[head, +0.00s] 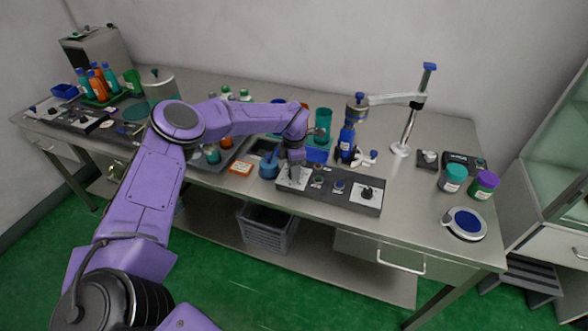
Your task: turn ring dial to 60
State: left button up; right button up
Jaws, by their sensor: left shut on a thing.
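A dark control panel (330,196) lies along the front edge of the bench. My left gripper (294,174) points down over the white plate (284,183) at the panel's left end. It is shut on a part there, most likely the ring dial, which the gripper mostly hides. The dial's scale and reading are too small and covered to make out. Two small knobs and a black knob (367,192) sit further right on the panel. My right gripper is not in view.
A blue cup (269,167) is close left of the gripper. Jars (452,178) and a round blue-topped dish (467,223) are at right.

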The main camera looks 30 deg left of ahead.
pick_arm(q)
jog(key=n+b, duration=0.2)
jog(key=shift+f+n+b, duration=0.2)
jog(key=shift+n+b, duration=0.1)
jog(key=n+b, duration=0.3)
jog(key=n, duration=0.1)
jog(key=shift+n+b, duration=0.3)
jog(key=shift+b, duration=0.1)
jog(key=n+b, duration=0.3)
jog(key=n, duration=0.1)
jog(key=shift+r+n+b, duration=0.2)
jog(key=shift+n+b, duration=1.1)
jog(key=shift+n, duration=0.8)
jog(key=o, duration=1)
jog(key=shift+o, duration=0.2)
jog(key=shift+r, duration=0.1)
